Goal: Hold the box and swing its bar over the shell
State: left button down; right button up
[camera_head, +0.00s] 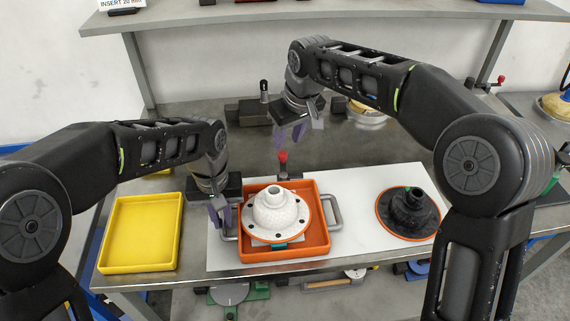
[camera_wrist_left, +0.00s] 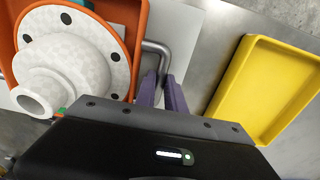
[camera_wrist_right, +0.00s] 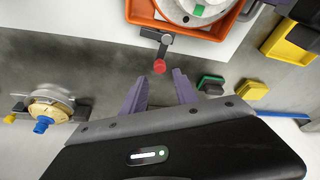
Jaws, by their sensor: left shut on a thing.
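The orange box (camera_head: 284,254) stands on a white board and holds the white shell (camera_head: 275,212), a flanged piece with a neck. My left gripper (camera_head: 220,219) is shut on the box's left grey handle (camera_wrist_left: 158,48), which shows between its purple fingers (camera_wrist_left: 163,95). The bar (camera_wrist_right: 165,46), a short dark lever with a red knob (camera_head: 283,157), sits at the box's back edge, clear of the shell. My right gripper (camera_head: 290,134) is open and empty, behind and above the red knob. Its fingers (camera_wrist_right: 160,92) point toward the knob in the right wrist view.
A yellow tray (camera_head: 141,234) stands left of the box. A black shell with an orange rim (camera_head: 410,212) lies on the white board (camera_head: 355,185) at right. A round fixture with a blue knob (camera_wrist_right: 50,104) stands at the back. Bench space behind the box is partly clear.

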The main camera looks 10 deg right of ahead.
aim_at(283, 154)
jog(key=shift+x, duration=3.35)
jog(key=shift+c, duration=0.2)
grip_shut()
